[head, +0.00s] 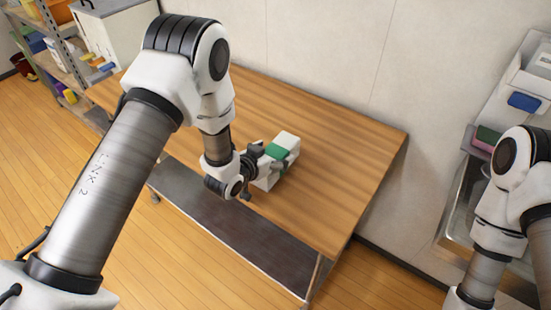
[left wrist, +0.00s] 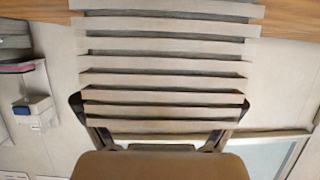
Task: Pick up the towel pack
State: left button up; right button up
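The towel pack (head: 287,142) is a white block with a green band, on the wooden table near its front edge in the head view. In the left wrist view the towel pack (left wrist: 165,62) shows as a stack of pale flat layers, very close to the camera. My left gripper (head: 262,162) is at the pack's left side in the head view. In the left wrist view its dark fingers lie at both sides of the lower layers. The pack partly hides them, so whether they press on it is unclear. My right gripper is out of view.
The table top (head: 345,150) is clear around the pack. A wall stands right behind the table. A storage shelf (head: 60,60) with several items is at the far left. At the right is a rack with a blue bin (head: 524,102), near my right arm.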

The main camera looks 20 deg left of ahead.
pick_arm(q)
jog(key=c, duration=1.1)
jog(key=shift+r, duration=0.1)
jog(key=shift+c, duration=0.2)
